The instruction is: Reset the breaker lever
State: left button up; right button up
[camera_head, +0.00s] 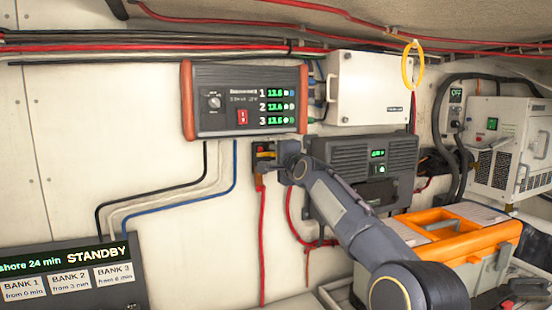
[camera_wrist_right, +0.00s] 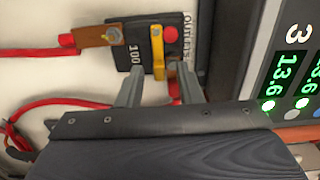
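The breaker (camera_head: 262,147) is a small dark block on the white wall, below the three-row display unit. In the right wrist view the breaker (camera_wrist_right: 130,55) is marked "100" and has a red button (camera_wrist_right: 170,33). Its yellow lever (camera_wrist_right: 158,50) stands out from the block. My right gripper (camera_wrist_right: 158,85) is open in front of the breaker, its two fingers apart with the lever's end in the gap between them. I cannot tell whether either finger touches it. In the head view my right gripper (camera_head: 277,163) partly hides the breaker. My left gripper is out of view.
The display unit (camera_head: 245,99) hangs just above the breaker. A dark charger box (camera_head: 365,165) is to the right, close to my right arm. A red cable (camera_head: 262,240) hangs below the breaker. An orange-lidded toolbox (camera_head: 445,230) stands at lower right.

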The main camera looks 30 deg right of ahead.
jog(key=s+b, duration=0.2)
jog(key=s, duration=0.5)
jog(key=shift+a, duration=0.15)
jog(key=shift+s+f, duration=0.1)
jog(key=s+a+f+n+g+y, duration=0.1)
jog(key=s+a+f+n+g, duration=0.3)
jog(key=s+f, duration=0.8)
jog(key=s+a+f+n+g+y, duration=0.2)
jog(key=s+a+f+n+g, duration=0.2)
jog(key=s+f, duration=0.8)
jog(key=s+a+f+n+g+y, duration=0.1)
jog(key=s+a+f+n+g, duration=0.3)
jog(key=s+f, duration=0.9)
jog(key=s+a+n, duration=0.3)
jog(key=s+n, duration=0.1)
jog(key=shift+s+n+y, duration=0.2)
jog(key=shift+n+y, duration=0.1)
jog(key=shift+y, duration=0.1)
